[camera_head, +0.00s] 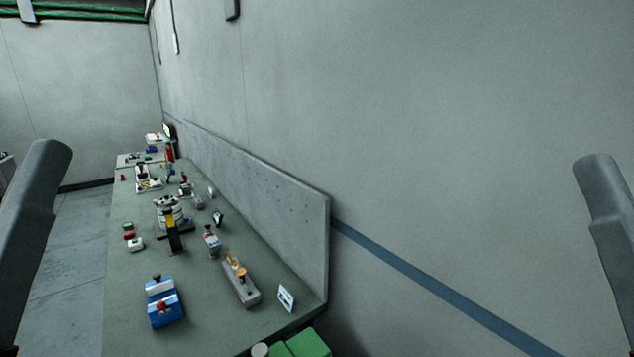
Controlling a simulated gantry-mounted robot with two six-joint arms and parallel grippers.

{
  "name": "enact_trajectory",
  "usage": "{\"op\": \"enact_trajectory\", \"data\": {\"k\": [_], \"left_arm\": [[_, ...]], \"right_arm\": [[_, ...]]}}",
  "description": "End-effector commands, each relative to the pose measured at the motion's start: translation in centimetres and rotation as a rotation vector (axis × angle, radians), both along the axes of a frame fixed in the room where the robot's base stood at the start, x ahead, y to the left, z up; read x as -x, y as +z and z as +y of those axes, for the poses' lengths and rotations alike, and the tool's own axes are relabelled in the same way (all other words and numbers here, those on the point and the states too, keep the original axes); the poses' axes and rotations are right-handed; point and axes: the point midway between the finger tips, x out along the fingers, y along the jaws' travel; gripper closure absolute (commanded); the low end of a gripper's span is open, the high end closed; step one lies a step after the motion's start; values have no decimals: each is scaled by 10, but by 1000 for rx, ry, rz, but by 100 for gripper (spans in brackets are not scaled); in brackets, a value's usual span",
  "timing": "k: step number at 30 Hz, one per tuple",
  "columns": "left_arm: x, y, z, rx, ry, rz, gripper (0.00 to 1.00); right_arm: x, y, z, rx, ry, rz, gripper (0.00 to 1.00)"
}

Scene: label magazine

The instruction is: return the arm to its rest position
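A dark grey part of my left arm rises along the left edge, and a similar part of my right arm stands at the right edge. No fingertips of either gripper show, so what they hold is hidden. Both arm parts appear apart from the grey-green workbench (125,260), which runs away from me at the left centre. No label magazine can be picked out with certainty among the small devices on the bench.
On the bench are a blue-and-white device (163,302), a grey block with orange parts (241,279), a white round device with a black-and-yellow part (169,211) and a small white card (286,298). A grey panel (270,205) backs the bench. Green boxes (306,343) stand at its near end.

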Motion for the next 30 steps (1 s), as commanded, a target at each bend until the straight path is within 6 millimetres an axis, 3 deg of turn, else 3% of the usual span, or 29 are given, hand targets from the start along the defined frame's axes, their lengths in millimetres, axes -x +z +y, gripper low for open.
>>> {"op": "enact_trajectory", "data": {"k": [1,12,15,18,26,30], "left_arm": [[-4,45,2,-3,5,13,36],[-5,201,2,-6,7,18,36],[-5,224,2,-6,7,18,36],[-5,233,2,-7,7,19,36],[-5,230,2,-7,7,19,36],[-5,214,2,-7,7,19,36]], "right_arm": [[2,51,0,0,0,-8,50],[2,209,0,-1,0,-9,50],[2,233,0,-1,0,-9,50],[2,242,0,0,0,-8,50],[2,238,0,0,0,-8,50],[2,222,0,0,0,-8,50]]}}
